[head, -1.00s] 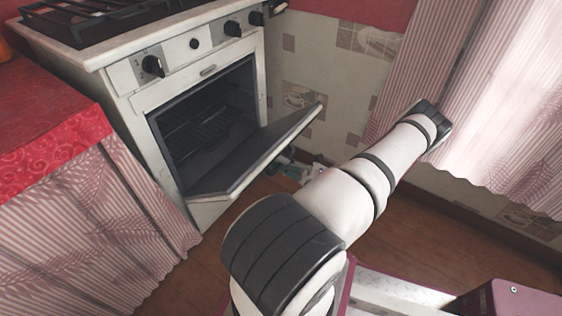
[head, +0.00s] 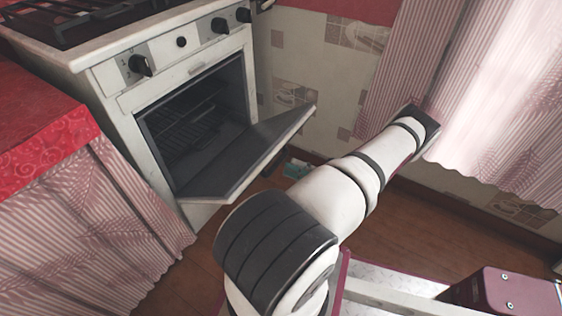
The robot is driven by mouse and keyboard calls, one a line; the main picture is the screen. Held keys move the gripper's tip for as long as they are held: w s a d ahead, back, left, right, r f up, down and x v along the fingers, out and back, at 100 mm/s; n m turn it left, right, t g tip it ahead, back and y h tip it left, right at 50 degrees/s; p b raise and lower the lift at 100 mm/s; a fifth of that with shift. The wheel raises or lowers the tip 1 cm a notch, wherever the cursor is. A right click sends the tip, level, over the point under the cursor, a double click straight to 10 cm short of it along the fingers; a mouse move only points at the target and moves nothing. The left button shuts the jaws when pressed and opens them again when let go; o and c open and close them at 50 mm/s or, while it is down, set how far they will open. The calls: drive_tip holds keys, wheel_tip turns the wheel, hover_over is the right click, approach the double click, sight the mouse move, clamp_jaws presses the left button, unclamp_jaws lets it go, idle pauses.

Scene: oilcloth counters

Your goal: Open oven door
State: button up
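The white oven (head: 108,85) stands at the left with dark knobs along its front panel. Its oven door (head: 240,160) is hinged at the bottom and tilted well outward and down, partly open. The dark oven cavity (head: 200,118) with wire racks shows above the door. My arm (head: 335,195) reaches up and right in front of the door's right side, apart from it in the picture. My gripper is not clearly visible; the door and my arm could be hiding it. A small teal piece (head: 297,170) shows between door and arm; I cannot tell what it is.
A counter with a red cloth (head: 40,130) and striped skirt (head: 90,220) stands left of the oven. A tiled wall (head: 310,60) and pink curtains (head: 470,90) are behind. Wooden floor (head: 400,225) is clear at the right.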

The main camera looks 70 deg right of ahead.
drive_tip(key=shift+v, duration=2.35)
drive_tip(key=shift+c, duration=0.4)
drive_tip(key=c, duration=0.5)
drive_tip(key=shift+s+n, duration=0.25)
drive_tip(key=shift+n, duration=0.05)
clamp_jaws()
drive_tip(key=s+d+n+g+h+p, duration=0.3)
drive_tip(key=s+d+n+h+p, duration=0.15)
drive_tip(key=s+n+h, duration=0.5)
drive_tip(key=a+r+b+x, duration=0.1)
drive_tip(key=r+x, duration=0.1)
drive_tip(key=x, duration=1)
drive_tip(key=shift+w+r+n+b, duration=0.2)
drive_tip(key=shift+n+b, duration=0.2)
drive_tip(key=shift+n, duration=0.05)
